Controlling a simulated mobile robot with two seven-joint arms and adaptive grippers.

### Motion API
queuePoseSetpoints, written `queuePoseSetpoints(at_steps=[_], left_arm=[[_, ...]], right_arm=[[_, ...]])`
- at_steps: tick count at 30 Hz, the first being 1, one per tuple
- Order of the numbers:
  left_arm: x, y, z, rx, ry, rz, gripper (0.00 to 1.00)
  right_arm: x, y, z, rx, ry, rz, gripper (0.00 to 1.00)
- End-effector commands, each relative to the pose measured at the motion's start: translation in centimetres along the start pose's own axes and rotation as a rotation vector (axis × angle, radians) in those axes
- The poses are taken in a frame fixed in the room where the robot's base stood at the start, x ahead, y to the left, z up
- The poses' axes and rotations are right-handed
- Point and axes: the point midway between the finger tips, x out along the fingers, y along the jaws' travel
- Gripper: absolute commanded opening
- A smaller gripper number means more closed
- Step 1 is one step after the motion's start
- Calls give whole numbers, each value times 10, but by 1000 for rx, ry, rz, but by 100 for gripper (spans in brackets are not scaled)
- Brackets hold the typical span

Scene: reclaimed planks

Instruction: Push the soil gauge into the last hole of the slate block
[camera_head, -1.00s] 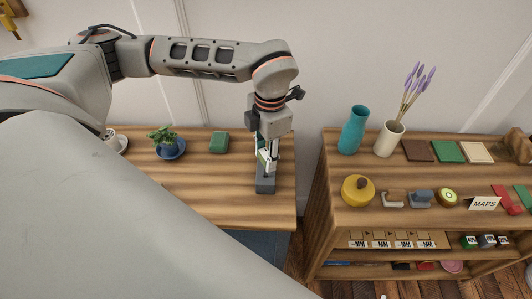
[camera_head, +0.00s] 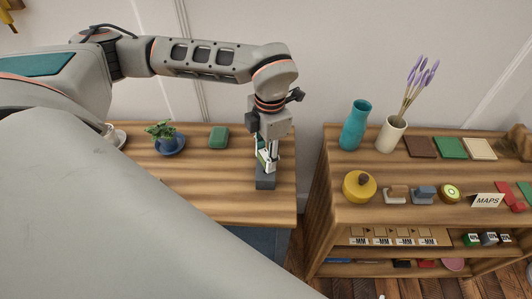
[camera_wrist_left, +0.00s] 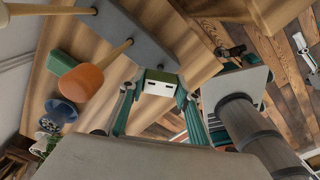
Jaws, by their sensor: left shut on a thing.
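The slate block (camera_head: 265,183) stands near the right end of the left wooden table. It also shows in the left wrist view (camera_wrist_left: 138,30), with wooden rods standing in it, one with an orange top (camera_wrist_left: 82,80). My left gripper (camera_head: 266,160) is above the block, pointing down. It is shut on the soil gauge (camera_wrist_left: 158,84), whose green and white head shows between the two fingers. The gauge is at one end of the block. Its lower part is hidden, so I cannot tell how deep it sits in a hole.
A green box (camera_head: 219,137) and a plant in a blue pot (camera_head: 165,140) stand left of the block. A gap separates this table from the right shelf (camera_head: 335,210). That shelf holds a teal vase (camera_head: 355,125), a yellow pot (camera_head: 359,186) and several small items.

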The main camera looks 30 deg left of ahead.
Motion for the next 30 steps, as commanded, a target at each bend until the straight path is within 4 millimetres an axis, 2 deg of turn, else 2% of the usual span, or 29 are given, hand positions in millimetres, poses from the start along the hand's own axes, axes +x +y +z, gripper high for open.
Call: queuePoseSetpoints(at_steps=[14,23,24,25,30], left_arm=[[11,0,1,0,0,-1,8],[11,0,1,1,0,0,8],[11,0,1,1,0,0,43],[11,0,1,1,0,0,51],[11,0,1,1,0,0,52]], right_arm=[[3,-1,7,1,-5,-1,40],[3,-1,6,1,-4,-1,40],[3,-1,6,1,-4,-1,40],[3,-1,6,1,-3,-1,40],[3,-1,6,1,-3,-1,40]])
